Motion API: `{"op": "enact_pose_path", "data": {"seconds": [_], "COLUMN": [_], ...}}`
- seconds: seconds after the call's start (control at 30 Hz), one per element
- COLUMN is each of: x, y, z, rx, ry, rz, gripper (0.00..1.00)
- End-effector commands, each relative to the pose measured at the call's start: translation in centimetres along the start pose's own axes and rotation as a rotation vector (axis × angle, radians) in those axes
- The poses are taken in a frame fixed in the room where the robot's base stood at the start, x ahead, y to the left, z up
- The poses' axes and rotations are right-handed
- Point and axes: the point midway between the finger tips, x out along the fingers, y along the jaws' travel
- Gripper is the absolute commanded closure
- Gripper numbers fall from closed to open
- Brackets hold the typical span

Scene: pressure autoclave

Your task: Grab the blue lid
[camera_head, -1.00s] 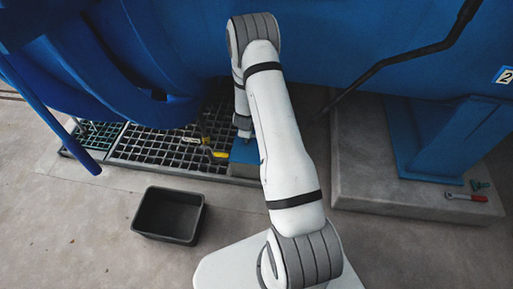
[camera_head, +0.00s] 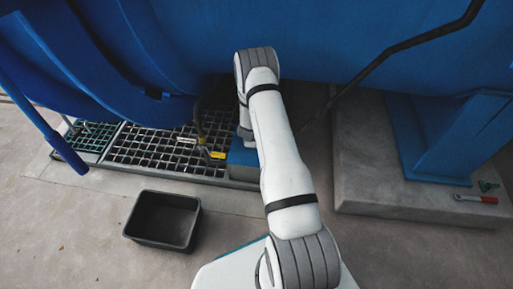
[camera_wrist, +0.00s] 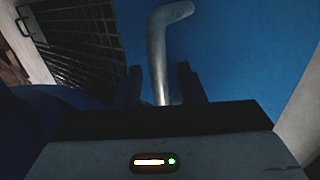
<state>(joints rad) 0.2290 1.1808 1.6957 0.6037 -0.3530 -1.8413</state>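A flat blue surface fills much of the wrist view, and I take it to be the blue lid (camera_wrist: 245,60). A bent grey metal handle (camera_wrist: 157,55) rises in front of it. My gripper (camera_wrist: 163,88) has its two dark fingers apart, one on each side of the handle, with gaps visible. I cannot tell how deep the handle sits between them. In the head view, a blue boxy thing, likely the same lid, (camera_head: 241,156) shows at the right end of the floor grating, partly hidden by my arm. My fingers are hidden there.
A black bin (camera_head: 164,219) stands on the floor in front of the grating (camera_head: 150,155). Yellow-handled valves (camera_head: 216,155) stand close left of the blue box. The large blue vessel (camera_head: 330,40) rises behind. A red-handled tool (camera_head: 475,199) lies on the concrete plinth at right.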

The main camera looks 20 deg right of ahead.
Motion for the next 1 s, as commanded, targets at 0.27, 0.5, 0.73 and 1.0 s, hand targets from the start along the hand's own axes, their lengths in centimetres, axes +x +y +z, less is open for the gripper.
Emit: {"op": "enact_pose_path", "data": {"seconds": [0.27, 0.5, 0.73, 1.0], "x": [-0.08, -0.08, -0.07, -0.06], "y": [0.03, 0.03, 0.01, 0.00], "z": [0.04, 0.07, 0.10, 0.13], "rx": [0.000, 0.001, 0.001, 0.002], "ry": [0.000, 0.000, -0.001, -0.001], "rz": [-0.001, -0.001, -0.001, -0.001], "gripper": [0.75, 0.94, 1.00, 1.00]}}
